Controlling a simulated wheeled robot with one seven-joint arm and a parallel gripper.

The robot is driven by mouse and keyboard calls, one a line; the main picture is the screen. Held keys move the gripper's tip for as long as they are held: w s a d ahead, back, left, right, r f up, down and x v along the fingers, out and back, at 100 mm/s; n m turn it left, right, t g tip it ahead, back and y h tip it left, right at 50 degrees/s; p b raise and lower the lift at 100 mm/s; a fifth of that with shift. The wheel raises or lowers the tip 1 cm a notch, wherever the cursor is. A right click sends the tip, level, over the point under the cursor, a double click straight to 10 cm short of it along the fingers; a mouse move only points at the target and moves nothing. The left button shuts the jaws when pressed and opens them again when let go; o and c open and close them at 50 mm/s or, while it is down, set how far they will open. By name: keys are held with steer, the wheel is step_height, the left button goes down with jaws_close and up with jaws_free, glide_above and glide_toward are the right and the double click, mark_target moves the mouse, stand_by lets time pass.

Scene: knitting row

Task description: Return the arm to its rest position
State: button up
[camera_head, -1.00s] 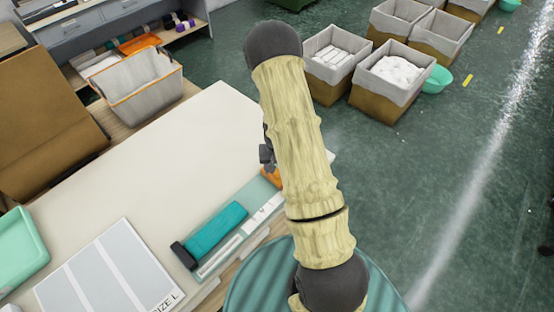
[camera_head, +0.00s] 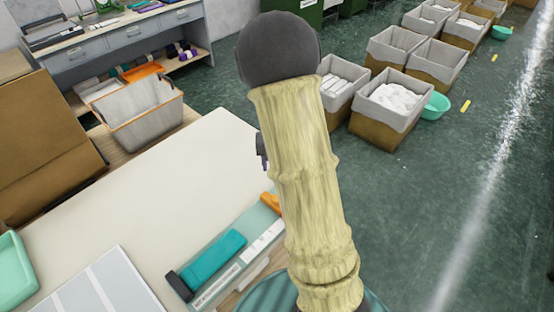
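My arm, with pale sleeved links and dark round joints, rises through the middle of the head camera view, over the front edge of the white table (camera_head: 165,180). Only a small dark piece at the end of my arm, which looks like part of my gripper (camera_head: 262,150), shows at the arm's left side. The arm hides the rest, so I cannot see the fingers or whether they hold anything.
A teal case (camera_head: 212,258) and an orange object (camera_head: 271,203) lie by the table's front edge. A mint tray (camera_head: 15,272) and a grey-white sheet (camera_head: 100,290) are at left. A basket (camera_head: 145,115) stands behind. Fabric-lined bins (camera_head: 380,125) stand on the open green floor.

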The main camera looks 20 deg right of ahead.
step_height(320, 180, up, 2)
stand_by(0.5)
steer(key=s+a+r+n+t, duration=0.2)
steer(key=s+a+r+n, duration=0.2)
steer(key=s+a, duration=0.5)
steer(key=s, duration=0.4)
steer(key=shift+s+a+r+t, duration=0.15)
steer(key=shift+s+a+t, duration=0.05)
steer(key=shift+a+t, duration=0.1)
